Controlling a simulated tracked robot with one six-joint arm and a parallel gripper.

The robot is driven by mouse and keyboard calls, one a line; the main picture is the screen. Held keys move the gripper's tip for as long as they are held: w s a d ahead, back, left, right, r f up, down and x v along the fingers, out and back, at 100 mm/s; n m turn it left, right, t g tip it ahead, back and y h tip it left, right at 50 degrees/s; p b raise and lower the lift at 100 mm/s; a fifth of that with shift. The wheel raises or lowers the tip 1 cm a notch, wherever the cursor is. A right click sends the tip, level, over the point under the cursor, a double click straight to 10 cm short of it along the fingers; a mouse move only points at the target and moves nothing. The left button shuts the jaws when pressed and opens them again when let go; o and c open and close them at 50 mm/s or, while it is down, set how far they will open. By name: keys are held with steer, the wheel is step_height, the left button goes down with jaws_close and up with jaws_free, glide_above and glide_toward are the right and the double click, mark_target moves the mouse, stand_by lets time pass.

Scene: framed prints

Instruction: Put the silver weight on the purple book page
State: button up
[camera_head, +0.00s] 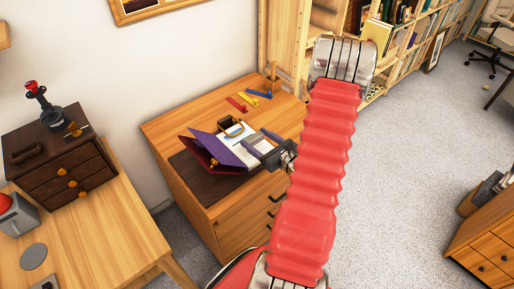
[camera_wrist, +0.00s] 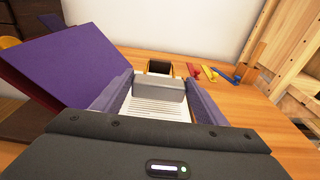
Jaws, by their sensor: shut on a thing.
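The purple book (camera_head: 212,152) lies open on the wooden cabinet, its purple cover tilted up at the left. The cover also shows in the wrist view (camera_wrist: 70,67), beside the white page (camera_wrist: 145,108) with printed lines. The silver weight (camera_wrist: 158,88) is a grey block between the two purple-grey fingers of my gripper (camera_wrist: 160,95). My gripper is shut on it, over the page. I cannot tell whether the weight touches the page. In the head view my gripper (camera_head: 262,143) reaches over the book from the right, and the weight is hard to make out.
A small dark box with a pale rim (camera_head: 230,124) stands behind the book. Red, yellow and blue strips (camera_head: 248,98) lie at the cabinet's back, near a wooden stand (camera_head: 272,78). A dark mat (camera_head: 200,178) lies under the book. The cabinet top (camera_head: 175,120) is bare at back left.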

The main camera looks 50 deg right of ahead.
steer(key=shift+f, duration=2.05)
steer(key=shift+f, duration=0.15)
steer(key=o, duration=1.3)
steer(key=shift+o, duration=0.2)
steer(key=shift+s, duration=0.15)
steer(key=s+a+r, duration=0.1)
steer(key=s+r, duration=0.1)
steer(key=s, duration=0.9)
steer(key=shift+s+a, duration=0.15)
steer(key=shift+s, duration=0.15)
